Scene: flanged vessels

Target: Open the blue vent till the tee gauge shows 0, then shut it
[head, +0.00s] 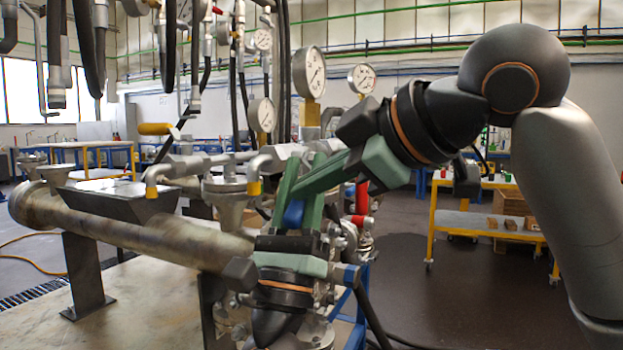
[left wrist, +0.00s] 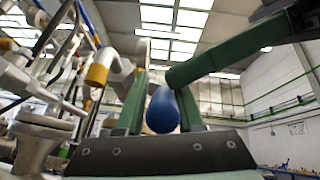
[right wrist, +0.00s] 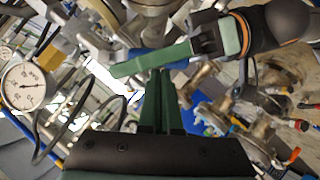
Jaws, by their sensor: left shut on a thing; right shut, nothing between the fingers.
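The blue vent handle (head: 293,214) shows between my left gripper's green fingers. My left gripper (head: 303,165) comes up from below and is shut on this handle. In the left wrist view the handle (left wrist: 162,110) is a rounded blue cylinder held between the fingers. My right gripper (head: 302,190) is shut and empty, reaching in from the right across the left fingers; its fingers (right wrist: 160,75) are together in the right wrist view. Dial gauges stand behind, a large one (head: 308,72) and another (head: 362,78); I cannot tell which is the tee gauge or read them.
A grey flanged pipe (head: 120,225) runs left of the grippers. A red handle (head: 361,198) is close to the right. Hoses and pipes crowd above and behind. A dial gauge (right wrist: 25,87) is near in the right wrist view. Open floor lies right, before a yellow-framed cart (head: 432,220).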

